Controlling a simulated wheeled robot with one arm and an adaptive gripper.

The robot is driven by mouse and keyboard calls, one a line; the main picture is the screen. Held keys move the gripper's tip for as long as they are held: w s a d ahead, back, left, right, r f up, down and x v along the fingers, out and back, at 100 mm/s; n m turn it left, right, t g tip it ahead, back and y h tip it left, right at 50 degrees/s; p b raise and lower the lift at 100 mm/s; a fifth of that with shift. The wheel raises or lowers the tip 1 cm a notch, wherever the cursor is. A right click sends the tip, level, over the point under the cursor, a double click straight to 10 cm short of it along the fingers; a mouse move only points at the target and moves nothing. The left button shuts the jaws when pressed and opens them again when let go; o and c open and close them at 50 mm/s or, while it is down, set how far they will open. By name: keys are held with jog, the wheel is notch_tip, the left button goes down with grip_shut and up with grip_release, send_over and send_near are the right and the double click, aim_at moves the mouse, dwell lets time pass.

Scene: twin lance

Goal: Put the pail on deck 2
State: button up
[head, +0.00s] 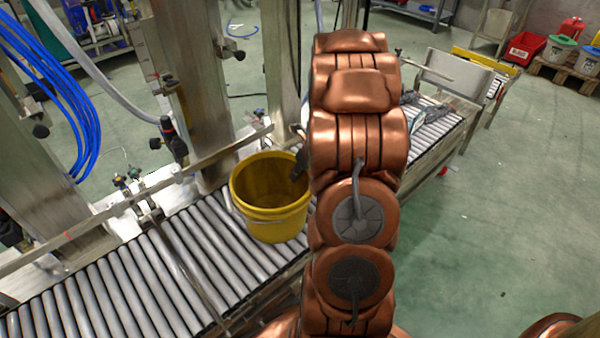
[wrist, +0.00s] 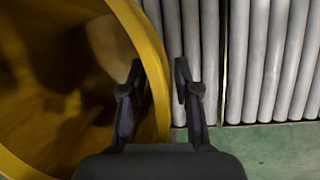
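The yellow pail (head: 268,205) stands upright on the roller conveyor (head: 150,270) in the head view, and its inside looks empty. In the wrist view the pail (wrist: 158,50) fills the left side, with its rim running between my fingers. My gripper (wrist: 158,90) is open around the pail's wall, one finger inside and one outside, with a gap at the outer finger. In the head view my arm hides most of the gripper; a dark finger shows at the pail's right rim. No label shows which surface is deck 2.
A metal side rail (head: 200,165) and a steel post (head: 190,80) stand behind the pail. More rollers (head: 432,125) continue beyond my arm, with dark items on them. A grey panel (head: 455,72) stands at the far end. Green floor (head: 500,220) is open at right.

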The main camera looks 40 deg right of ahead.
jog(key=p+v, duration=0.4)
jog(key=v, duration=0.8)
jog(key=s+a+r+n+g+y, duration=0.1)
jog(key=s+a+r+n+g, duration=0.15)
jog(key=a+n, duration=0.8)
jog(key=s+a+r+n+g+y, duration=0.1)
jog(key=a+r+n+y, duration=0.15)
jog(key=a+n, duration=0.8)
jog(key=s+a+r+n+g+h, duration=0.2)
jog(key=s+a+n, duration=0.4)
jog(key=s+n, duration=0.2)
jog(key=s+a+r+n+g+h, duration=0.2)
jog(key=s+a+n, duration=0.4)
jog(key=s+n, duration=0.3)
jog(key=shift+s, duration=0.85)
jog(key=shift+g, duration=0.25)
